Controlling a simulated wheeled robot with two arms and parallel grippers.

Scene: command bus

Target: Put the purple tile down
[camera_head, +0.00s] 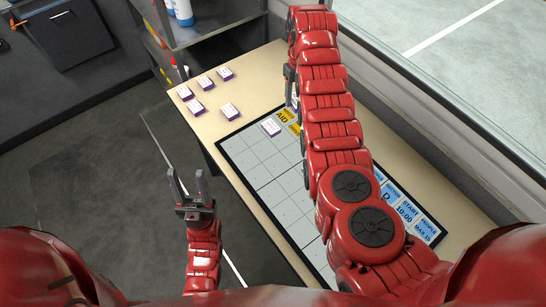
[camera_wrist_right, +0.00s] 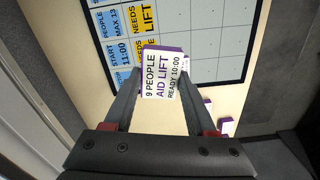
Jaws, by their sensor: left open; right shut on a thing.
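My right gripper (camera_wrist_right: 161,84) is shut on a purple-edged white tile (camera_wrist_right: 160,72), printed "9 PEOPLE AID LIFT READY 10:00". In the right wrist view the tile is between the fingertips, in front of the board (camera_wrist_right: 212,70). I cannot tell its exact height over the surface. In the head view my right arm mostly hides this gripper (camera_head: 290,88), near the far end of the board (camera_head: 240,148). Another tile (camera_head: 271,128) lies on the board's far end. My left gripper (camera_head: 186,184) is open and empty, left of the table.
Several purple-edged tiles, one of them (camera_head: 229,111), lie on the table's (camera_head: 262,72) far left part. Blue and yellow labels (camera_head: 408,212) line the board's right side. A metal shelf (camera_head: 205,30) stands behind the table and a window wall runs along the right.

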